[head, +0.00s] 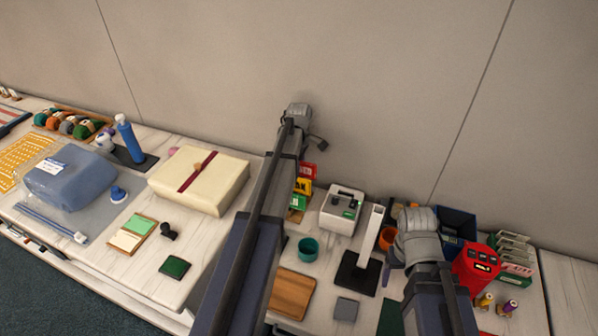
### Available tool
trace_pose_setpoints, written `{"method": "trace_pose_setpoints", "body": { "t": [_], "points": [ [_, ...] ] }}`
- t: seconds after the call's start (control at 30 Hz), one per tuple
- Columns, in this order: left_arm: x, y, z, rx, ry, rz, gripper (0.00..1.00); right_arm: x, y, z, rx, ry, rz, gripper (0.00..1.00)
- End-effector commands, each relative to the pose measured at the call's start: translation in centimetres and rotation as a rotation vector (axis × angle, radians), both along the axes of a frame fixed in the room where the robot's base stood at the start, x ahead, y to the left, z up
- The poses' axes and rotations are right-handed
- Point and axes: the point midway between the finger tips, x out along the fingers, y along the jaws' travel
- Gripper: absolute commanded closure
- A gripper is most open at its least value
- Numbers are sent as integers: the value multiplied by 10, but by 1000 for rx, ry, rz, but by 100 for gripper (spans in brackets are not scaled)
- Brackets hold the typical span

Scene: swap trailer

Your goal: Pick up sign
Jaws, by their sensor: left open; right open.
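A white box device (342,210), a teal cup (308,249) and a wooden board (292,293) lie between my arms. A red device (475,268) and a dark blue bin (457,224) stand right. A cream parcel (200,179) is left. The wall closes off the back.

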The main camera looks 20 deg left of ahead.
Motion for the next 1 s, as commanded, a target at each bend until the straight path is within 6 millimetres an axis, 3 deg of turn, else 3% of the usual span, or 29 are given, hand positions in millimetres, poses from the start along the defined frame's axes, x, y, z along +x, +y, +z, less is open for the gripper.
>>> {"method": "trace_pose_setpoints", "body": {
  "t": [0.13, 0.5, 1.0],
  "points": [
    [0, 0, 0, 0, 0, 0, 59, 0, 0, 0, 0, 0, 0, 23],
    [0, 0, 0, 0, 0, 0, 100, 0, 0, 0, 0, 0, 0, 23],
    [-1, 0, 3, 0, 2, 0, 100, 0, 0, 3, 0, 0, 0, 23]
  ]
}}
